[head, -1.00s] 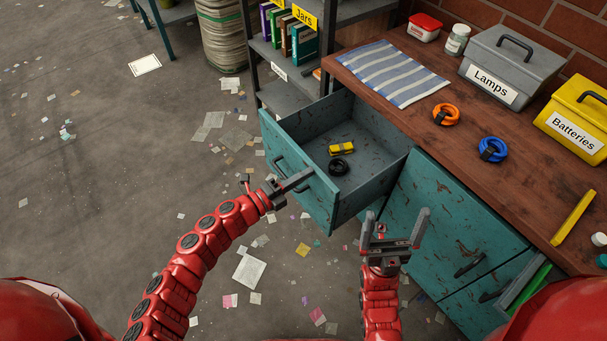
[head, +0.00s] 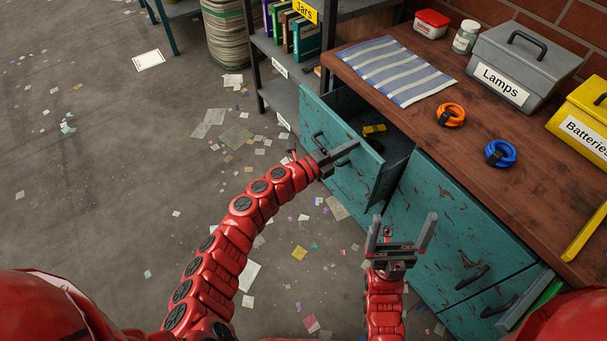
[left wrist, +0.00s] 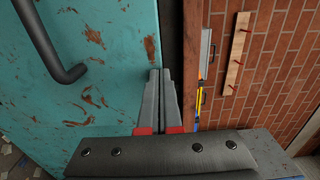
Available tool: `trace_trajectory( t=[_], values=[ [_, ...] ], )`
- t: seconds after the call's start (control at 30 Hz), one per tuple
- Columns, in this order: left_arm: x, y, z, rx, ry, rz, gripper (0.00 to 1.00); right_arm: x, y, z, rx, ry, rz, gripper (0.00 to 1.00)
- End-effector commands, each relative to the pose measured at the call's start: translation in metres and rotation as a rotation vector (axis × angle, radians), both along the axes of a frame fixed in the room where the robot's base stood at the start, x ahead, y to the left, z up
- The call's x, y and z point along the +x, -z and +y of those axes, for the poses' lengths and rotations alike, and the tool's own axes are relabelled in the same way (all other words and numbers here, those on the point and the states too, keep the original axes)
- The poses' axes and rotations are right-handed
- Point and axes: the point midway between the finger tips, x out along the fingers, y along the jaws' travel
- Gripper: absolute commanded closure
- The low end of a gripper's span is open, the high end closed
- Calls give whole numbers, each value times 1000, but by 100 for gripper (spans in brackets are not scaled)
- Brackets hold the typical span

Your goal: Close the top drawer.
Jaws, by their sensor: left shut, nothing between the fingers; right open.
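The top drawer is a teal, rust-flecked drawer (head: 346,186) under the wooden worktop, partly open in the head view. A yellow item (head: 374,128) shows inside. My left gripper (head: 348,150) is shut and empty at the drawer's front panel, near its dark handle (head: 319,141). In the left wrist view the shut fingers (left wrist: 161,78) lie close to the panel (left wrist: 105,55), near its edge, with the handle (left wrist: 52,50) to the left. I cannot tell whether they touch it. My right gripper (head: 403,232) is open and empty, in front of the lower cabinet.
The worktop (head: 450,130) holds a striped cloth (head: 396,70), orange (head: 451,115) and blue (head: 501,153) coils, a grey Lamps box (head: 520,62) and a yellow Batteries box (head: 585,115). A shelf (head: 285,60) stands behind the drawer. The floor at left has scattered paper.

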Motion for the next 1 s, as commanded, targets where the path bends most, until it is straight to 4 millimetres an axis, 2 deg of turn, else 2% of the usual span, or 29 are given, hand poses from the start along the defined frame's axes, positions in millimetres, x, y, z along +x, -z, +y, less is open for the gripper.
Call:
trace_trajectory(
  t=[0.03, 0.2, 0.5, 0.73, 1.0],
  values=[
    [8, 2, -12, -4, 0, -1, 100, 0, 8, 0, 0, 0, 0, 0],
    [30, 2, -41, -5, -2, -2, 100, 0, 22, 0, 0, 0, 0, 0],
    [56, 1, -76, -3, -2, -1, 100, 0, 41, 0, 0, 0, 0, 0],
    [65, 0, -89, -2, 0, -1, 100, 0, 48, 0, 0, 0, 0, 0],
    [68, -1, -93, -2, 0, -1, 100, 0, 49, 0, 0, 0, 0, 0]
  ],
)
